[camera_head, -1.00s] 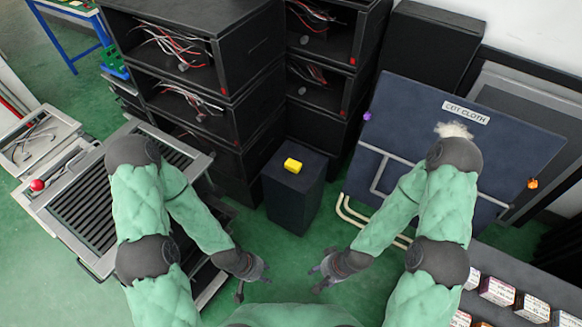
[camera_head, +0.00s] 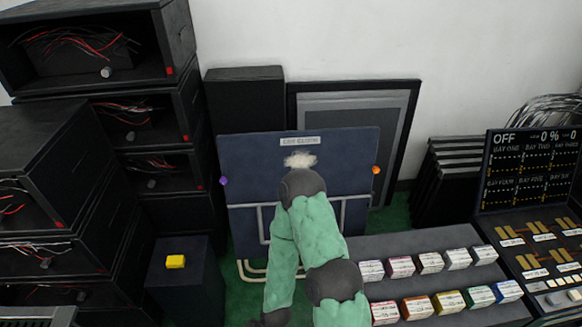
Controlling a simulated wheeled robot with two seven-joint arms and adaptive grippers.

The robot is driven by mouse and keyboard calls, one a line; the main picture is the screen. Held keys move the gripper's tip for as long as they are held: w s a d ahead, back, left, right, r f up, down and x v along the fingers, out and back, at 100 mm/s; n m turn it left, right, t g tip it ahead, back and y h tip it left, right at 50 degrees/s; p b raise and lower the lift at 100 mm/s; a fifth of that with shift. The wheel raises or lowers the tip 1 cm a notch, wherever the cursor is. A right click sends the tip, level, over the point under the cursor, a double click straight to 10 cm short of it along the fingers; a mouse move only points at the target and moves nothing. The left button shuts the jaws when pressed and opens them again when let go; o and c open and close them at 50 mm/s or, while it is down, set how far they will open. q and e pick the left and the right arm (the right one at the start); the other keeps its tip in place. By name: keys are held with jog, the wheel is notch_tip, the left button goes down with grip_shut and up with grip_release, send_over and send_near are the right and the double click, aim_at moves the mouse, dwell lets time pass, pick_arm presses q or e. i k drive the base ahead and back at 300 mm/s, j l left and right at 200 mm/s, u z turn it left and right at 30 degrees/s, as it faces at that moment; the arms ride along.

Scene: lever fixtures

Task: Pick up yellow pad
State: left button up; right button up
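The yellow pad (camera_head: 175,262) is a small yellow block lying on top of a dark, box-shaped stand (camera_head: 188,287) at the lower left. Nothing touches it. My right arm comes up from the bottom centre, to the right of the stand. Only a dark part of its wrist end shows at the bottom edge; its fingers are cut off. My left arm and gripper are out of the picture.
Black open racks with wires (camera_head: 70,150) stand left of and behind the stand. A dark blue board (camera_head: 345,170) with a white tuft (camera_head: 300,160) is at centre. A sloped rack (camera_head: 420,243) holds several small boxes. A control panel (camera_head: 530,170) stands at right.

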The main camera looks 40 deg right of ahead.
aim_at(176, 261)
jog(key=i+l+u, duration=0.2)
jog(key=u, duration=0.15)
jog(key=i+l+u, duration=0.35)
